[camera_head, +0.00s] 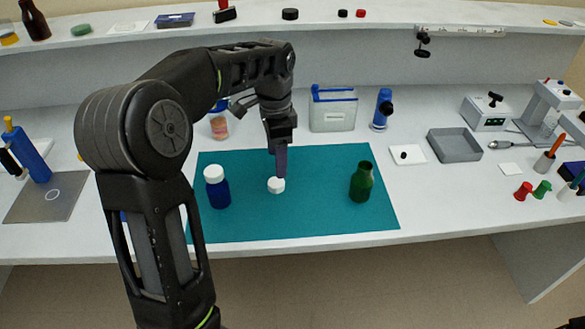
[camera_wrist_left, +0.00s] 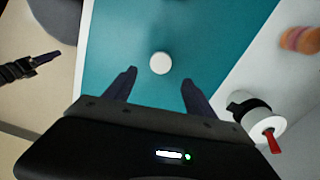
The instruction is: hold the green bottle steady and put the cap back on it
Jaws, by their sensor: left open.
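The green bottle (camera_head: 361,185) stands upright and uncapped on the right part of the teal mat (camera_head: 320,215). A white cap (camera_head: 276,186) lies on the mat left of the bottle, and it also shows in the left wrist view (camera_wrist_left: 160,63). My left gripper (camera_head: 281,164) is just above the cap. In the left wrist view it (camera_wrist_left: 159,84) is open and empty, with the cap ahead of the gap between its fingers. My right gripper (camera_wrist_left: 52,57) shows at the left edge of that view, away from the mat; its opening is unclear. The green bottle is not in the wrist view.
A blue bottle with a white cap (camera_head: 217,193) stands on the mat's left part. Behind the mat are an orange jar (camera_head: 218,127), a clear bin (camera_head: 333,112) and a blue tube (camera_head: 381,110). A grey tray (camera_head: 454,146) lies right. The mat between cap and green bottle is clear.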

